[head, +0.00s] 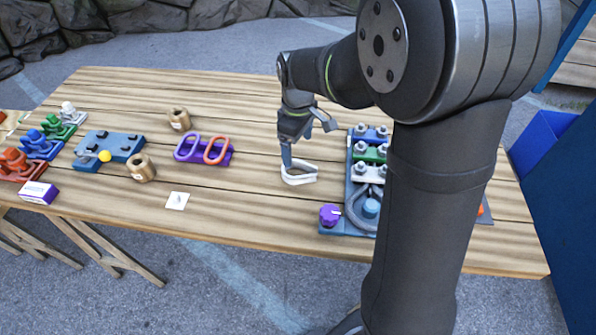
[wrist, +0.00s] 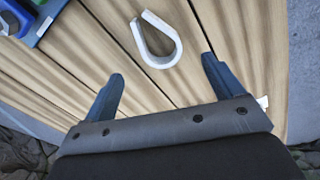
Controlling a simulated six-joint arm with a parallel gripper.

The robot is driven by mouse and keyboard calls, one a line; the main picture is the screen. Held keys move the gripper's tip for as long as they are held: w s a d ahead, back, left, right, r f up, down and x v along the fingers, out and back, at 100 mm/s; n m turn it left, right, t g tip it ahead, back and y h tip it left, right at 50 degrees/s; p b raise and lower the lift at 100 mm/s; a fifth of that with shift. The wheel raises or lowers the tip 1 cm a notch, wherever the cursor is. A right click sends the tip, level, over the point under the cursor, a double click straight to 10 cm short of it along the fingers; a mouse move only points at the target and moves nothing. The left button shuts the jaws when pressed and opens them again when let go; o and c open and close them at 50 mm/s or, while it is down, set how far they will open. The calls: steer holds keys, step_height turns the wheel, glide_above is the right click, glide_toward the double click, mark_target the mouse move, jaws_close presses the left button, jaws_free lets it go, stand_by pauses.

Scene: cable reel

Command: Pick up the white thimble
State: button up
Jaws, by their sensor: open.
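The white thimble (head: 299,173) is a teardrop-shaped loop lying flat on the wooden table. It also shows in the wrist view (wrist: 176,54), just beyond my fingertips, roughly in line with the space between them. My gripper (head: 287,162) points down at the left end of the thimble in the head view. Its two blue-grey fingers (wrist: 162,70) are spread wide with nothing between them. I cannot tell from the head view how far the tips are above the table.
A blue board (head: 348,190) with clamps and a purple knob (head: 329,214) stands close right of the thimble. Left are a purple block (head: 222,157) with purple and orange links, wooden cylinders (head: 141,168), a blue plate (head: 122,145) and coloured clamps. Table around the thimble is bare.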

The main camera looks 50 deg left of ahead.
mark_target(298, 167)
step_height(298, 167, down, 10)
steer(key=shift+w+r, duration=0.1)
steer(key=shift+r, duration=0.1)
stand_by(0.3)
steer(key=shift+a, duration=0.1)
steer(key=c, duration=1.2)
steer(key=shift+r, duration=0.15)
step_height(298, 167, up, 4)
steer(key=shift+r, duration=0.15)
steer(key=w+d+r, duration=0.6)
steer(key=w+d, duration=0.1)
steer(key=d, duration=0.2)
steer(key=shift+d+r, duration=0.2)
steer(key=shift+r, duration=0.05)
